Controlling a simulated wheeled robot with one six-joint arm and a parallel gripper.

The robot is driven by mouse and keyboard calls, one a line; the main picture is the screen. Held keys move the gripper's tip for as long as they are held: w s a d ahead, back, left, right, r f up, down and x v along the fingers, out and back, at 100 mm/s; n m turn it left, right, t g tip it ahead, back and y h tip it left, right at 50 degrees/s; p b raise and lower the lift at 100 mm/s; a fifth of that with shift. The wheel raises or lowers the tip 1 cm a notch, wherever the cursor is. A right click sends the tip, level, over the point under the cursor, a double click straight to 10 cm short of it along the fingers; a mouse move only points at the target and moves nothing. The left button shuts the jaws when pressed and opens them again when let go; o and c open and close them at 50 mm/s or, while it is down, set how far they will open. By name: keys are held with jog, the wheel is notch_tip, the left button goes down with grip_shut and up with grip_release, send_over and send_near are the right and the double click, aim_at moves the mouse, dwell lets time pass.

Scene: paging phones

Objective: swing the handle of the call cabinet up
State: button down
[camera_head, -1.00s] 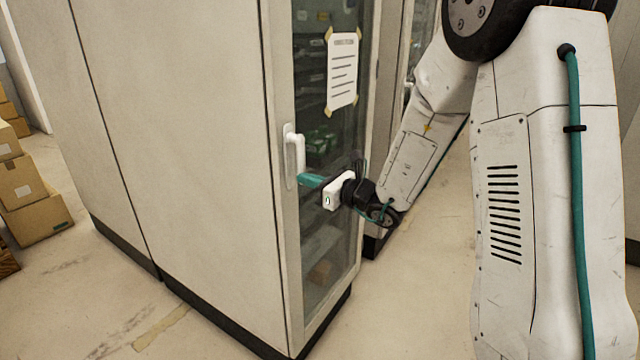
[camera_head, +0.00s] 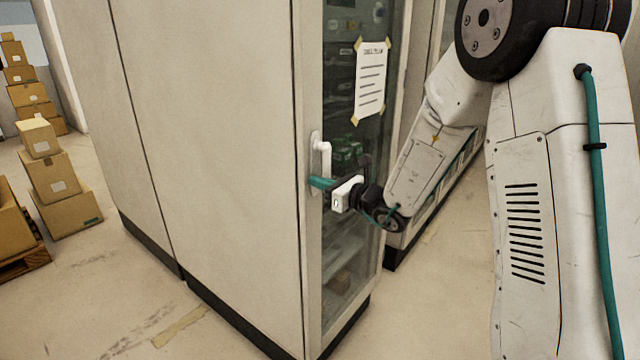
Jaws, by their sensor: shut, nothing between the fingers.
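The call cabinet (camera_head: 225,150) is a tall beige cabinet with a narrow glass door on its right face. Its white handle (camera_head: 324,160) stands upright on the left frame of the door, against a pale backing plate. My gripper (camera_head: 318,183) has teal fingers and a white body, and reaches in from the right. Its fingers are shut with nothing between them. They lie across the handle's lower end and hide it. I cannot tell whether they touch the handle.
A paper sheet (camera_head: 371,80) is taped to the glass above the handle. Cardboard boxes (camera_head: 55,180) are stacked at the left, with a wooden pallet (camera_head: 22,262) beside them. Another cabinet (camera_head: 425,218) stands behind at the right. The floor in front is clear.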

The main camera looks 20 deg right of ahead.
aim_at(328, 176)
jog(key=shift+w+d+r, duration=0.1)
jog(key=shift+w+d, duration=0.55)
jog(key=shift+d, duration=0.25)
jog(key=shift+w+d+r, duration=0.25)
jog(key=shift+w+d, duration=0.2)
jog(key=shift+d, duration=0.15)
jog(key=shift+a, duration=0.1)
jog(key=shift+s+f, duration=0.1)
jog(key=shift+s+a+f, duration=0.55)
jog(key=shift+a+f, duration=0.1)
jog(key=shift+a, duration=0.1)
jog(key=v, duration=0.9)
